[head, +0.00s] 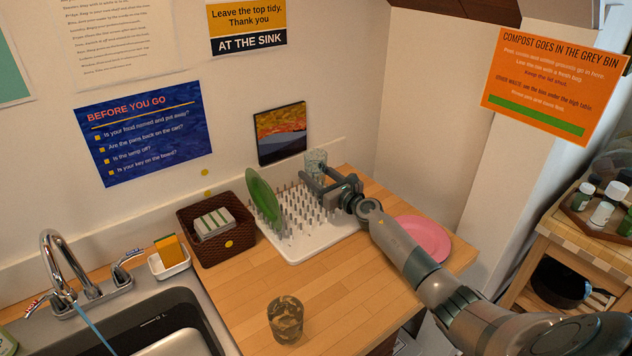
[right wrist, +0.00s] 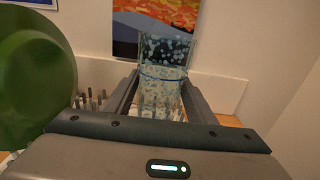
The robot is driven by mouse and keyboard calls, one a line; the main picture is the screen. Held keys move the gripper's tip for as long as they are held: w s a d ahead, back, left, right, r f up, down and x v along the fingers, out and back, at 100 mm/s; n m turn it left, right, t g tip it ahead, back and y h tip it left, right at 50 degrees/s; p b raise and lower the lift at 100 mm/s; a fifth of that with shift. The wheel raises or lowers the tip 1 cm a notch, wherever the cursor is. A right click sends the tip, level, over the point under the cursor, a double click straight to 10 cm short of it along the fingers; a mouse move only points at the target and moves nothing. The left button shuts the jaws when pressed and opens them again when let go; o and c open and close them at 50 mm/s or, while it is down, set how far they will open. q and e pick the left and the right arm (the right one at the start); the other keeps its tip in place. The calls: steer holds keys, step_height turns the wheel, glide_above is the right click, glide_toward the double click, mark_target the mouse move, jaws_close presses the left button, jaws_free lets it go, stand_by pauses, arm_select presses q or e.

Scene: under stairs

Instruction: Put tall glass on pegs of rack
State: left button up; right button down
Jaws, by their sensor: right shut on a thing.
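The tall glass (head: 315,162) is clear with a pale speckled pattern and stands about upright at the back right of the rack. My right gripper (head: 328,183) is shut on it. In the right wrist view the glass (right wrist: 162,75) sits between the two fingers (right wrist: 158,98), and a blue line rings it. The white rack (head: 312,248) has rows of grey pegs and holds a green plate (head: 264,197) on its left side. The glass's lower end is hidden behind the gripper, so I cannot tell whether it touches the pegs. My left gripper is not in view.
A pink plate (head: 424,238) lies right of the rack, under my right arm. A brown basket (head: 207,250) stands left of it. A dark patterned tumbler (head: 286,319) stands on the front counter. The sink (head: 165,325) is at the left; bare wood (head: 350,285) lies between.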

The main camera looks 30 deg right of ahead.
steer(key=shift+f, duration=0.45)
steer(key=shift+f, duration=0.15)
steer(key=c, duration=0.8)
jaws_free()
steer(key=s+p, duration=0.1)
steer(key=s, duration=1.1)
steer(key=shift+d, duration=0.45)
